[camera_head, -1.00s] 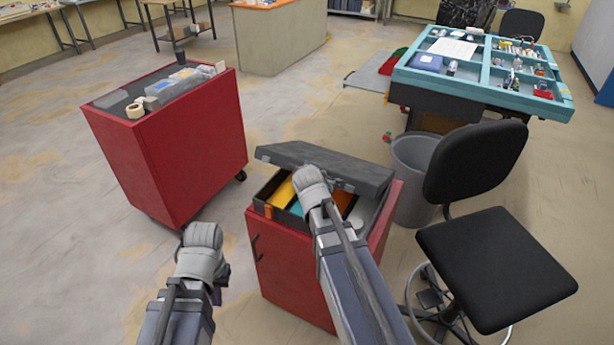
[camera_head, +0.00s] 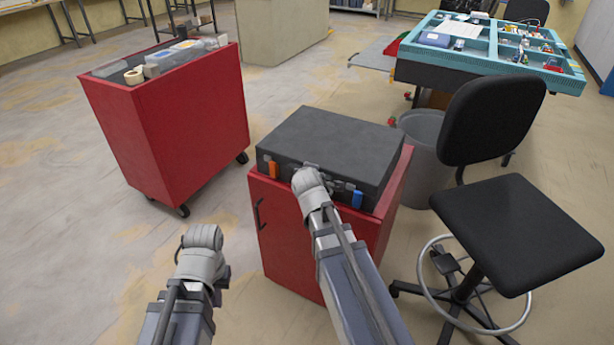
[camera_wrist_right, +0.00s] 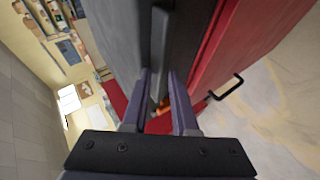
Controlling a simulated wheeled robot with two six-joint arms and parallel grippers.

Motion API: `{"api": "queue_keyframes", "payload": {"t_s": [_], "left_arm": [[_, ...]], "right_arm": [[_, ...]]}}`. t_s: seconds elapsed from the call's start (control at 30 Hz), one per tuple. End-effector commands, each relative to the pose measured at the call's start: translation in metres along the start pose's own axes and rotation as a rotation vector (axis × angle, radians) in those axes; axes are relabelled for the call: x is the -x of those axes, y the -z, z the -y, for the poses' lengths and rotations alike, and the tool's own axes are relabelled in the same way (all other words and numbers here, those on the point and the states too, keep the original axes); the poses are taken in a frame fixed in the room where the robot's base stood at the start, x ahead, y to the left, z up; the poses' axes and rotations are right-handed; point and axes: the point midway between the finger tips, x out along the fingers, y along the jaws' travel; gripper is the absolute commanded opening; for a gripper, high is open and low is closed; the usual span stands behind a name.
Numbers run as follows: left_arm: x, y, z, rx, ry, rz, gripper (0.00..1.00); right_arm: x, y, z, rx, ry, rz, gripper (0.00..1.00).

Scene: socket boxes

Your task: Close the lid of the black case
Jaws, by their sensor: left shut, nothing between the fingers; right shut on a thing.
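The black case (camera_head: 330,140) sits on top of a red cabinet (camera_head: 288,225), and its lid lies flat and looks shut. An orange latch (camera_head: 273,169) and a blue latch (camera_head: 357,199) show on its front. My right gripper (camera_head: 308,182) is at the middle of the case's front; its fingertips are hidden in the head view. In the right wrist view my right gripper (camera_wrist_right: 161,78) is shut on the case's front edge; the exact part gripped is unclear. My left gripper (camera_head: 203,238) is shut and empty, left of the cabinet over the floor.
A second red cabinet (camera_head: 175,130) with tape and boxes on top stands at left. A grey bin (camera_head: 425,150) and a black chair (camera_head: 515,230) stand close at right. A teal workbench (camera_head: 490,50) is behind. The floor between the cabinets is clear.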

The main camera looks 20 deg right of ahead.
Motion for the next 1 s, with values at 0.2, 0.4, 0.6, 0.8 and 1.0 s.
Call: {"api": "queue_keyframes", "payload": {"t_s": [0.2, 0.4, 0.6, 0.8, 1.0], "left_arm": [[-0.0116, 0.0007, -0.0011, 0.0, 0.0, 0.0, 0.0], [-0.0125, 0.0008, -0.0012, 0.0, 0.0, 0.0, 0.0], [-0.0131, 0.0008, -0.0013, 0.0, 0.0, 0.0, 0.0], [-0.0128, 0.0008, -0.0012, 0.0, 0.0, 0.0, 0.0], [-0.0123, 0.0008, -0.0012, 0.0, 0.0, 0.0, 0.0]], "right_arm": [[-0.01, -0.0068, 0.0131, -0.014, 0.028, 0.019, 0.0], [-0.0109, -0.0065, 0.0138, -0.015, 0.029, 0.018, 0.0], [-0.0116, -0.0063, 0.014, -0.015, 0.029, 0.018, 0.41], [-0.0131, -0.007, 0.0122, -0.016, 0.027, 0.02, 0.47], [-0.014, -0.0065, 0.011, -0.017, 0.027, 0.021, 0.47]]}}
